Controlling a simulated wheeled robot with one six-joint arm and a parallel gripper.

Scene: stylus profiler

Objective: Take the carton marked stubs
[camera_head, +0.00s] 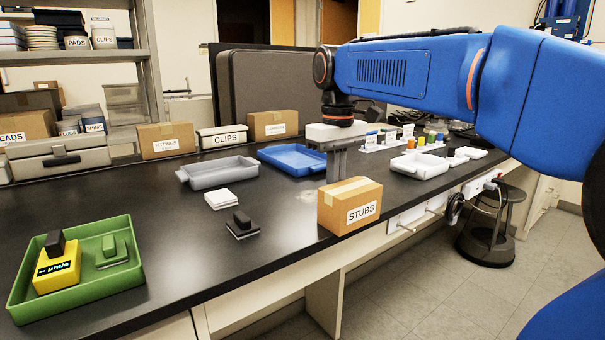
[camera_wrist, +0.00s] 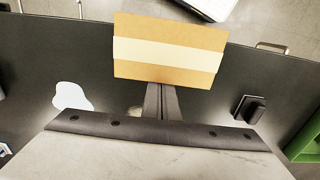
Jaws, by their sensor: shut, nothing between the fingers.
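The carton marked STUBS (camera_head: 349,205) is a brown box with a pale tape strip, standing upright at the front edge of the black bench. In the wrist view the carton (camera_wrist: 169,50) shows from above at the top middle. My gripper (camera_head: 337,178) points down just behind the carton in the head view, its fingers together and empty. In the wrist view the fingers (camera_wrist: 161,98) end at the near edge of the carton. I cannot tell whether they touch it. The carton's far side is hidden in the head view.
A grey tray (camera_head: 218,172) and a blue tray (camera_head: 291,160) lie behind to the left. A green tray (camera_head: 123,280) holds a yellow meter and a green block. A black block (camera_head: 242,225) stands left of the carton. A white tray (camera_head: 419,164) lies to the right.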

